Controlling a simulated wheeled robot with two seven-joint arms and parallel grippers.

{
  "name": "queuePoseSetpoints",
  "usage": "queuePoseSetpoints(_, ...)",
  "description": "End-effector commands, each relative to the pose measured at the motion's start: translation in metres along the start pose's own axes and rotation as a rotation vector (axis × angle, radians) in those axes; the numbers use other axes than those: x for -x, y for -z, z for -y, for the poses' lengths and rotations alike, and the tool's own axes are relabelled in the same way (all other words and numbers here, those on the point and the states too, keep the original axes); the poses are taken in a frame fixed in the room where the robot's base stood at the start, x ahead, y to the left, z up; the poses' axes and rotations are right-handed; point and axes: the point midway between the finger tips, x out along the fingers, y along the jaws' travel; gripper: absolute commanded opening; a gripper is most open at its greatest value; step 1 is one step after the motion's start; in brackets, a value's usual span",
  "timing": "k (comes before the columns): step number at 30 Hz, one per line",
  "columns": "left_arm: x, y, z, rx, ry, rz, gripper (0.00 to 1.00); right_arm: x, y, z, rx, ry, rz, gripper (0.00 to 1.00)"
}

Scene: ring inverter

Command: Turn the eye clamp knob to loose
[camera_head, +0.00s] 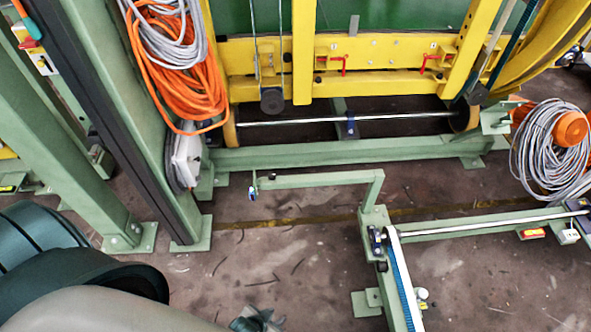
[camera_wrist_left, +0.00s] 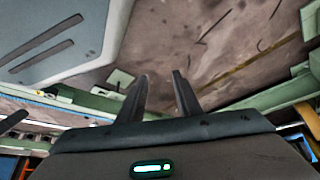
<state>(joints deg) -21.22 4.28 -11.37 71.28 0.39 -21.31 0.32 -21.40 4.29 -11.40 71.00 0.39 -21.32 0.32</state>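I cannot make out for sure which part is the eye clamp knob. A small blue and white fitting (camera_head: 252,191) hangs at the free end of the green bracket arm (camera_head: 318,180) in the head view. Dark knob-like parts (camera_head: 376,240) sit at the bracket's post, by the blue-white rail. My left gripper (camera_head: 258,320) shows at the bottom edge of the head view, low and well apart from both. In the left wrist view its two dark fingers (camera_wrist_left: 160,74) stand apart with nothing between them. My right gripper is not in view.
A yellow frame (camera_head: 360,85) with red handles (camera_head: 343,65) stands at the back. Green posts (camera_head: 60,150) with orange cable coils (camera_head: 175,75) are at the left. A green rail (camera_head: 490,224) runs to the right. Bare floor (camera_head: 290,265) lies between.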

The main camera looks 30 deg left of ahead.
Motion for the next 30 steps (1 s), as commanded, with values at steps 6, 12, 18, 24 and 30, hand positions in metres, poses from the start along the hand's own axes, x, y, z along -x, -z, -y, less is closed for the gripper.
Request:
queuePoseSetpoints(6, 0.001, -0.015, -0.002, 0.001, -0.001, 0.021, 0.31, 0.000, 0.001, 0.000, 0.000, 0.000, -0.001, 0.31)
queuePoseSetpoints(12, 0.002, -0.018, -0.002, 0.002, -0.002, 0.025, 0.31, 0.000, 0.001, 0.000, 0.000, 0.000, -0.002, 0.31)
queuePoseSetpoints(18, -0.003, 0.002, 0.006, -0.014, 0.003, 0.010, 0.43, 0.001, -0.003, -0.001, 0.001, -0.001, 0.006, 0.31)
queuePoseSetpoints(24, -0.023, 0.039, 0.035, -0.089, 0.015, 0.043, 0.43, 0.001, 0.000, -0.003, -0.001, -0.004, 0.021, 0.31)
queuePoseSetpoints(30, -0.047, 0.118, 0.092, -0.242, 0.027, 0.118, 0.43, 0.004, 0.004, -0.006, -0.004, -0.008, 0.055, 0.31)
